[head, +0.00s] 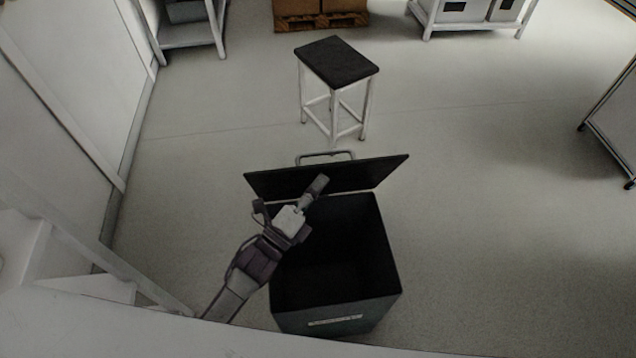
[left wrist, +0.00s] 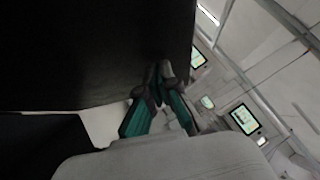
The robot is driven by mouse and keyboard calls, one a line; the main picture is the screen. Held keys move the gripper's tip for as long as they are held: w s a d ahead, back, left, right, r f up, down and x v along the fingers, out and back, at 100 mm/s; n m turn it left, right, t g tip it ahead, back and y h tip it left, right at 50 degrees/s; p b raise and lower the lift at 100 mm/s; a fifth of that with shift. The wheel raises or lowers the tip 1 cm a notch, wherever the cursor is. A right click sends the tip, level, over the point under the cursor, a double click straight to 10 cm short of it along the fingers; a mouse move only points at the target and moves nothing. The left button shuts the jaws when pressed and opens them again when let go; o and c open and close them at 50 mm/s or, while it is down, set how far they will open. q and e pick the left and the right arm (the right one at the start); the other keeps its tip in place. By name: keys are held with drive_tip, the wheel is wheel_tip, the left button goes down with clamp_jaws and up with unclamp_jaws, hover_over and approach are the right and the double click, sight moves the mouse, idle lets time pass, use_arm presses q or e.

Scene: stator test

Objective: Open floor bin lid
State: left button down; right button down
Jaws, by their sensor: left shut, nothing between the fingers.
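In the left wrist view the gripper's fingers (left wrist: 160,75) are together beside the large dark lid (left wrist: 90,50). Whether they touch it is hard to tell. My right gripper is not in view.
A stool (head: 337,62) with a dark seat and white legs stands behind the bin. A white wall (head: 60,80) runs along the left. A pallet (head: 320,22) and shelving stand at the back. The floor right of the bin is clear.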

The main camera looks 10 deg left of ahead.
use_arm(q)
drive_tip(key=w+a+r+n+g+y+p, duration=0.1)
drive_tip(key=w+a+p, duration=0.1)
drive_tip(key=w, duration=0.4)
drive_tip(key=w+a+r+n+g+y+p, duration=0.1)
drive_tip(key=w+r+n+p, duration=0.1)
drive_tip(key=w, duration=0.5)
drive_tip(key=shift+a+r+n+p, duration=0.2)
drive_tip(key=shift+a+n+p, duration=0.15)
drive_tip(key=shift+p, duration=0.5)
drive_tip(key=shift+s, duration=0.1)
